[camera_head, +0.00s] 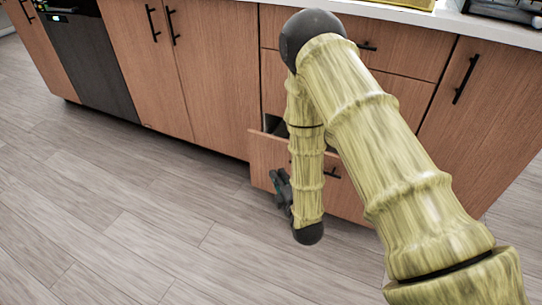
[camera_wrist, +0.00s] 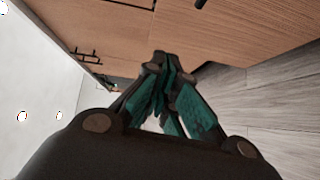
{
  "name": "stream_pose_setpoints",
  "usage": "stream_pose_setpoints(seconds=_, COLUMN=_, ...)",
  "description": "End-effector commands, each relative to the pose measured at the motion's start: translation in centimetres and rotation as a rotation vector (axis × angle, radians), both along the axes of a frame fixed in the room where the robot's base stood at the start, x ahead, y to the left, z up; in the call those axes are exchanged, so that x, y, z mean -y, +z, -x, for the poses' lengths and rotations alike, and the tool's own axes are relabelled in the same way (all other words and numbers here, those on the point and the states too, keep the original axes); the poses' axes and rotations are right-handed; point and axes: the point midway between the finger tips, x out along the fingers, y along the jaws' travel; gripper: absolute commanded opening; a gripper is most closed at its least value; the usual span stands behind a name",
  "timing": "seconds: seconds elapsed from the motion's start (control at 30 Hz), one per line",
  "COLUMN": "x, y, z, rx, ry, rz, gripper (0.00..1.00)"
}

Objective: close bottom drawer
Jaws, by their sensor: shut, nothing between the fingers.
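The bottom drawer (camera_head: 266,155) is a wood-fronted drawer low in the cabinet run, pulled partly out; a dark gap shows behind the top of its front. Its black handle (camera_head: 333,173) shows right of my forearm. My arm covers the middle of the drawer. My gripper (camera_head: 277,178) is low, in front of the left part of the drawer front; I cannot tell whether it touches. In the wrist view my gripper (camera_wrist: 163,62) has its dark and teal fingers together, with nothing between them. A brown wood surface (camera_wrist: 240,35) lies beyond the fingertips.
Closed cabinet doors (camera_head: 205,70) stand left of the drawer, with a black appliance (camera_head: 90,60) farther left. Other drawers (camera_head: 410,95) above look closed. A white countertop (camera_head: 460,22) runs along the top. The grey plank floor (camera_head: 130,220) is clear at left and in front.

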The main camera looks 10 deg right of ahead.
Motion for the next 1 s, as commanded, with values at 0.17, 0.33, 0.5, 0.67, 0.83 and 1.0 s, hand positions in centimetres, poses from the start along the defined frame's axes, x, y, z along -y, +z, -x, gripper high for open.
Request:
stream_pose_setpoints(seconds=0.17, x=-0.6, y=0.8, z=-1.1, rx=0.077, ry=0.012, rz=0.054, gripper=0.00)
stream_pose_setpoints(seconds=0.33, x=-0.9, y=0.9, z=-2.7, rx=0.083, ry=0.012, rz=0.058, gripper=0.00)
stream_pose_setpoints(seconds=0.5, x=-1.4, y=0.8, z=-5.3, rx=0.081, ry=0.011, rz=0.056, gripper=0.00)
stream_pose_setpoints(seconds=0.67, x=-1.9, y=0.7, z=-7.9, rx=0.080, ry=0.011, rz=0.057, gripper=0.00)
stream_pose_setpoints(seconds=0.83, x=-2.4, y=0.7, z=-10.7, rx=0.080, ry=0.011, rz=0.056, gripper=0.00)
stream_pose_setpoints(seconds=1.0, x=-1.1, y=0.7, z=-12.5, rx=0.079, ry=0.010, rz=0.056, gripper=0.00)
